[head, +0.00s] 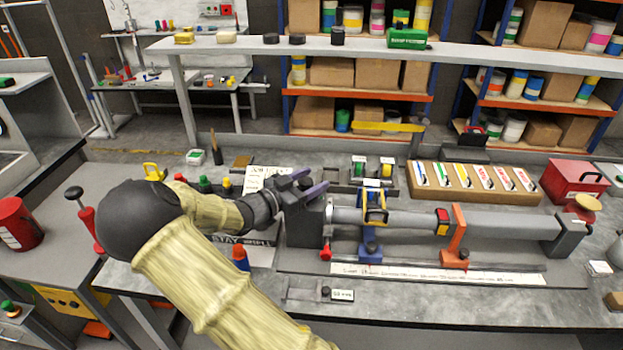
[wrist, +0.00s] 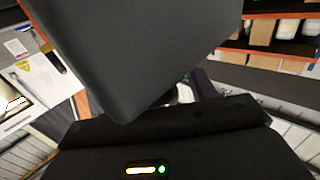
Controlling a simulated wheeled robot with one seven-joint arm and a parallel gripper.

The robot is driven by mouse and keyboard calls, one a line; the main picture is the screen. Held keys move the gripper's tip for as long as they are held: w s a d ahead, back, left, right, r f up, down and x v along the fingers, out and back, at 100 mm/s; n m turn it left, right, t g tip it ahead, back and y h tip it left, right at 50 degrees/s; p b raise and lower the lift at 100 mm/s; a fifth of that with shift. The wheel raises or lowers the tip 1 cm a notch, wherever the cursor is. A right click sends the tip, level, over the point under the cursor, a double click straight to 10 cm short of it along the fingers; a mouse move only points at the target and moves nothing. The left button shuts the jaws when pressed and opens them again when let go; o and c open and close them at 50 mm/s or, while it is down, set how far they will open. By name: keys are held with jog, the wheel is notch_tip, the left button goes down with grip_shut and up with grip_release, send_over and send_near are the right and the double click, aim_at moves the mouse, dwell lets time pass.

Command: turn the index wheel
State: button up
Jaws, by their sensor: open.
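My gripper (head: 306,184), with purple fingers, is at the top left of a dark headstock block (head: 305,226) in the head view. The fingers are apart, with nothing seen between them. The block holds the left end of a long grey tube (head: 395,217). I cannot make out the index wheel for certain; my gripper and the block may hide it. A red knob (head: 325,253) sits low at the block's right front. In the wrist view a large dark surface (wrist: 140,50) fills the upper middle and hides most of the gripper; part of a purple finger (wrist: 205,88) shows.
A blue clamp stand (head: 371,248) and an orange stand (head: 456,240) support the tube. A brown rack of labelled cards (head: 470,190) lies behind it. A red box (head: 574,180) stands at right. A raised grey shelf (head: 350,48) crosses behind the bench. Small bottles (head: 205,184) stand behind my wrist.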

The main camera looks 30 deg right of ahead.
jog(key=shift+d, duration=0.2)
jog(key=shift+c, duration=0.5)
jog(key=c, duration=0.9)
jog(key=shift+f+n+t+b, duration=0.1)
jog(key=shift+n+t+b, duration=0.35)
jog(key=shift+t, duration=0.35)
